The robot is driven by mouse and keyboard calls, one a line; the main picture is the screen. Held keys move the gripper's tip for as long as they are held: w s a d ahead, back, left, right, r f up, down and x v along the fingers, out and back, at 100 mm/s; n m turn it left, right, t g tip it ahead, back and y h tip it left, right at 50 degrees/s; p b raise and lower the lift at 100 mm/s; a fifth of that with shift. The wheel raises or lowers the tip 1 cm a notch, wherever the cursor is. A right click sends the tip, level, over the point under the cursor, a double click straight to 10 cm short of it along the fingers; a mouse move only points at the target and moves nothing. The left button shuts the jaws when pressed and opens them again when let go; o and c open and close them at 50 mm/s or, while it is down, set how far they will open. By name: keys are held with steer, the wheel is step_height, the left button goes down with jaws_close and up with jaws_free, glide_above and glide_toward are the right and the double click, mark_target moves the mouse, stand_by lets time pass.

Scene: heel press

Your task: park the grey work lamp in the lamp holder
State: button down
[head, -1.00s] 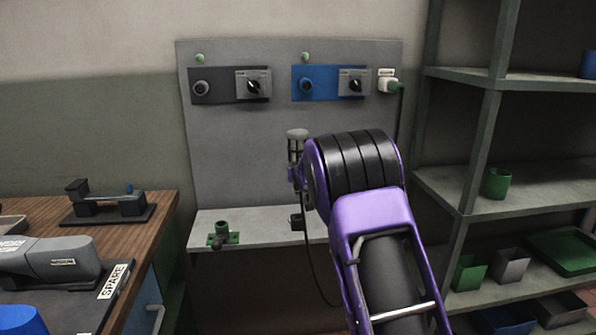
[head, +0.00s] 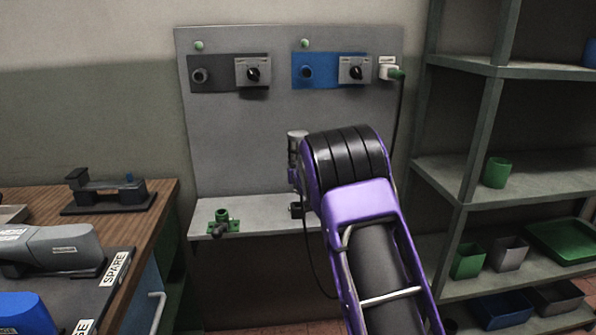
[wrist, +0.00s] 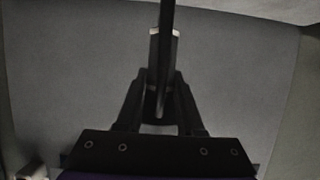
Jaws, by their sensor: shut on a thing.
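The grey work lamp (head: 297,136) shows just left of my arm in the head view, upright in front of the grey panel, with its pale cap on top. My gripper (wrist: 160,92) is shut on it. The wrist view shows a dark, narrow piece with light bands between the fingers. My arm hides most of the grip in the head view. A green fixture with a round socket (head: 222,216) stands on the shelf below the panel, left of the lamp. A small dark block (head: 297,210) sits on that shelf below the lamp. I cannot tell which is the lamp holder.
The grey panel (head: 240,140) carries two switch plates and a white socket with a green plug (head: 396,74). A thin cable hangs below the shelf beside my arm. A wooden bench (head: 150,215) stands left, a rack with bins (head: 510,252) right. The shelf (head: 262,225) is bare between its fixtures.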

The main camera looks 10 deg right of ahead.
steer(key=shift+f, duration=1.25)
steer(key=shift+f, duration=1.45)
stand_by(0.8)
steer(key=c, duration=0.5)
jaws_free()
steer(key=shift+c, duration=0.2)
steer(key=shift+o, duration=0.5)
steer(key=shift+s+f, duration=0.1)
